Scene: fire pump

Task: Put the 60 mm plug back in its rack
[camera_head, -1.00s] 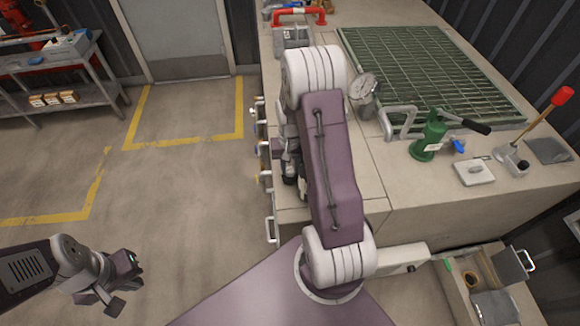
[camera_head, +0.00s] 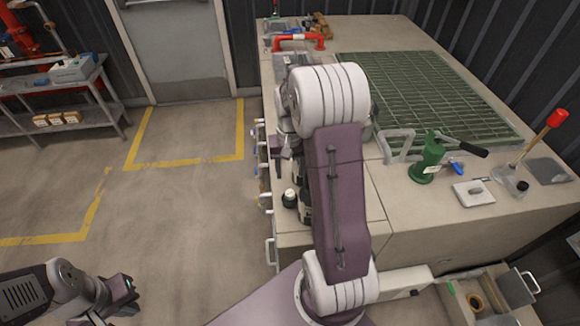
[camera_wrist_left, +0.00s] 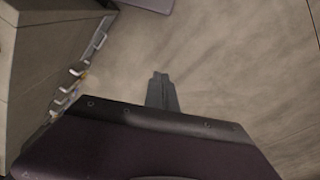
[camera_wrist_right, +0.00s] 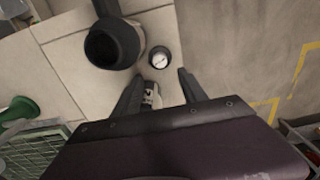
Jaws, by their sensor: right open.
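A small upright cylinder (camera_head: 289,198) with a dark body and pale top stands on the bench's near-left part. It may be the 60 mm plug, but I read no size on it. In the right wrist view it shows as a round, dark-rimmed cap (camera_wrist_right: 158,58) just beyond my right fingertips. My right gripper (camera_wrist_right: 160,75) is open, pointing toward it, apart from it. A small black-and-white item (camera_wrist_right: 151,95) shows between the fingers, lower down. My left gripper (camera_head: 130,292) hangs over the floor, its fingers (camera_wrist_left: 162,92) together and empty. I cannot single out the plug's rack.
A dark cup-like part (camera_wrist_right: 112,43) stands left of the cylinder. The bench holds a green grating (camera_head: 420,90), a green hand pump (camera_head: 428,160) and a red-knobbed lever (camera_head: 540,145). Drawer handles (camera_head: 268,205) stick out on its left side.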

